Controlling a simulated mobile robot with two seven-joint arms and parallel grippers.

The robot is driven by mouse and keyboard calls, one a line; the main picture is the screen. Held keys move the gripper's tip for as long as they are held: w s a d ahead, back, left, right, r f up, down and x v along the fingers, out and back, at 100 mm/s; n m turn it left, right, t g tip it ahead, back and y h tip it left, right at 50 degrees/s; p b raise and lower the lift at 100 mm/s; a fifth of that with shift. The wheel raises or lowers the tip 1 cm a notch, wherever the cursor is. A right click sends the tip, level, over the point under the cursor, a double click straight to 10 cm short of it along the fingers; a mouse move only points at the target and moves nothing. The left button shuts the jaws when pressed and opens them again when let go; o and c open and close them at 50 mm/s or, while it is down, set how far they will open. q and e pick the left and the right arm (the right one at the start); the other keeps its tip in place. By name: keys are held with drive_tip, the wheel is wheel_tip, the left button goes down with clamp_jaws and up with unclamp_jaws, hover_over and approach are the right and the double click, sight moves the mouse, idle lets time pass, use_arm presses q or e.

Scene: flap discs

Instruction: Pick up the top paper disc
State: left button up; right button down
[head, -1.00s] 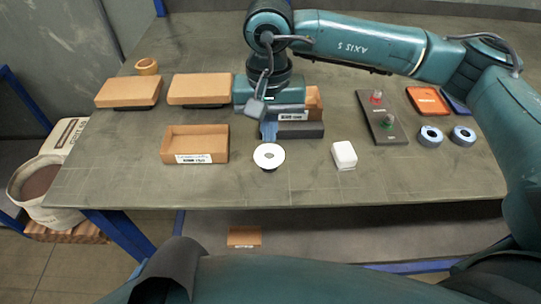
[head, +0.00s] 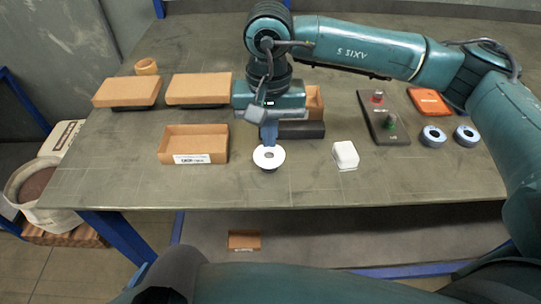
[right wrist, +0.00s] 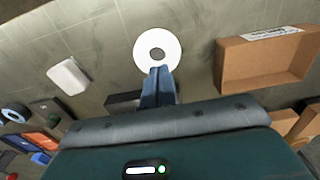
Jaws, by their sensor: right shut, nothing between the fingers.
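A white round paper disc (head: 269,157) with a grey centre lies on top of a small dark support on the table, near the table's front edge. It also shows in the right wrist view (right wrist: 157,50), just past my fingertips. My right gripper (head: 269,142) points down over the disc's far side. In the right wrist view its blue fingers (right wrist: 159,73) are together, with nothing between them, and their tips overlap the disc's rim and reach toward its centre. I cannot tell whether they touch it. My left gripper is not in view.
An open cardboard box (head: 194,158) stands left of the disc and a white block (head: 345,155) to its right. A control panel with red and green buttons (head: 383,117) and two blue-grey rings (head: 433,136) lie farther right. A dark block (head: 302,130) sits behind.

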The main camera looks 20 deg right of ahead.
sight(269, 156)
drive_tip(key=shift+f+b, duration=0.35)
drive_tip(key=shift+f, duration=0.05)
drive_tip(key=shift+s+a, duration=0.25)
drive_tip(key=shift+s, duration=0.7)
idle(0.7)
wheel_tip(269, 156, up, 6)
drive_tip(key=shift+f+p, duration=0.2)
drive_tip(key=shift+p, duration=0.75)
drive_tip(key=shift+r, duration=0.25)
drive_tip(key=c, duration=2.1)
unclamp_jaws()
